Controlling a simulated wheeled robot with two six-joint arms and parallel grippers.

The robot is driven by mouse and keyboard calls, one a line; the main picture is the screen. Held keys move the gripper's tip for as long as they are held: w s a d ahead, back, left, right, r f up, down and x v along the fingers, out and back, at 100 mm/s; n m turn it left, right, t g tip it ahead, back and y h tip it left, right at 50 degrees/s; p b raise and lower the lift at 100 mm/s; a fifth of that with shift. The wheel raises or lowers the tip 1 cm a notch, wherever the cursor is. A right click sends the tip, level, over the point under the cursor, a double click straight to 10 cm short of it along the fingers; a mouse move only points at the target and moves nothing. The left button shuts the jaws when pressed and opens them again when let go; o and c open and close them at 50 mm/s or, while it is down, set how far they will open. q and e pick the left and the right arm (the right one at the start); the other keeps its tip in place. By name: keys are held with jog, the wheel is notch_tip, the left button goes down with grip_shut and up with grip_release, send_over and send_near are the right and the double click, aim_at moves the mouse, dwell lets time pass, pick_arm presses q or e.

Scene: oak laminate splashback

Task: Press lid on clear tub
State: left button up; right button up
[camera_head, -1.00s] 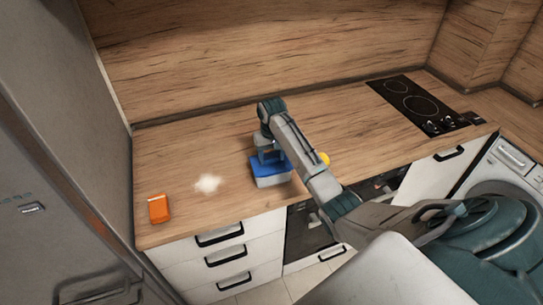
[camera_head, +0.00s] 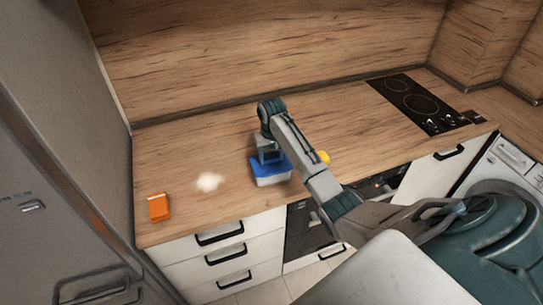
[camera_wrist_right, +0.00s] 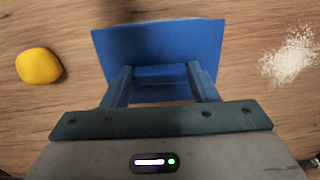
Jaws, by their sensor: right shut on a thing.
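The clear tub (camera_head: 274,181) stands on the wooden counter near its front edge, with the blue lid (camera_head: 260,168) over its top. In the right wrist view the blue lid (camera_wrist_right: 158,45) fills the middle and hides the tub. My right gripper (camera_head: 268,158) is above the lid, shut on it; its two fingers (camera_wrist_right: 160,80) lie either side of a raised blue part in the wrist view. I cannot tell whether the lid is fully seated on the tub. My left gripper is not in view.
An orange box (camera_head: 159,207) lies at the counter's left end. A white powdery patch (camera_head: 208,181) is left of the tub. A yellow round thing (camera_head: 323,157) is right of it, partly behind my arm. A black hob (camera_head: 418,104) is farther right.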

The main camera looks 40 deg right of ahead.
jog(key=o, duration=1.5)
jog(key=shift+r, duration=3.5)
jog(key=shift+c, duration=0.2)
grip_shut()
jog(key=shift+f, duration=0.1)
